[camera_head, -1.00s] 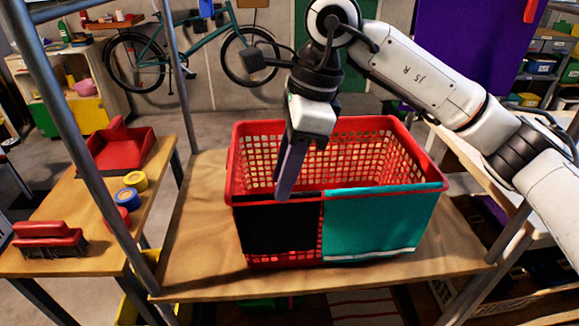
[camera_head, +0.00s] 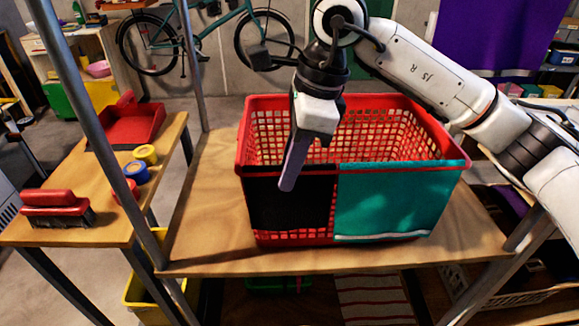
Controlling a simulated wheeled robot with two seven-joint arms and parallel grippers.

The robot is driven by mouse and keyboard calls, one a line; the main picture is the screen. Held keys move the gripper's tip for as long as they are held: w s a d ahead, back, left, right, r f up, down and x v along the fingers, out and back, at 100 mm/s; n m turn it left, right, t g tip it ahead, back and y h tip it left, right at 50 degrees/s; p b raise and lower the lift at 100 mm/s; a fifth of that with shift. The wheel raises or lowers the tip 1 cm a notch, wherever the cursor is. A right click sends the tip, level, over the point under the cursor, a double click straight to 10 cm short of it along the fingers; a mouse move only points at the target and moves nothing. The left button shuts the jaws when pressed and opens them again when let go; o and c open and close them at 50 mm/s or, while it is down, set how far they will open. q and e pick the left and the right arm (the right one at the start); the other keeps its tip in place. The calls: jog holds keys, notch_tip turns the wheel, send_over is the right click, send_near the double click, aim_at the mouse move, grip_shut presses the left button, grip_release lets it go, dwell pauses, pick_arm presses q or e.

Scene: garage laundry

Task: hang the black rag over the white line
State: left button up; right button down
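The black rag (camera_head: 264,204) hangs over the front rim of a red basket (camera_head: 262,130), at the left part of its front side. My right gripper (camera_head: 288,182) points down at the rag's top edge, its purple-grey fingertip overlapping the rag just below the rim. The fingers show almost edge-on, so I cannot tell whether they are apart, or whether they touch the rag. I cannot make out the white line in this view. My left gripper is not in view.
A teal cloth (camera_head: 395,200) hangs beside the black rag. The basket stands on a wooden shelf (camera_head: 205,225) between grey metal posts (camera_head: 190,65). A side table on the left holds a red dustpan (camera_head: 128,122), a brush (camera_head: 57,205) and tape rolls.

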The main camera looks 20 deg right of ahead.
jog(key=shift+r, duration=0.1)
jog(key=shift+w+a+r+p+v, duration=0.1)
jog(key=shift+a+p+v, duration=0.2)
jog(key=shift+p+v, duration=0.9)
jog(key=shift+w+a+r+p+v, duration=0.25)
jog(key=shift+p+v, duration=0.5)
jog(key=shift+v, duration=0.75)
jog(key=shift+a+f+p+v, duration=0.1)
jog(key=shift+a+p+v, duration=0.25)
jog(key=shift+p+v, duration=0.85)
jog(key=shift+r, duration=0.1)
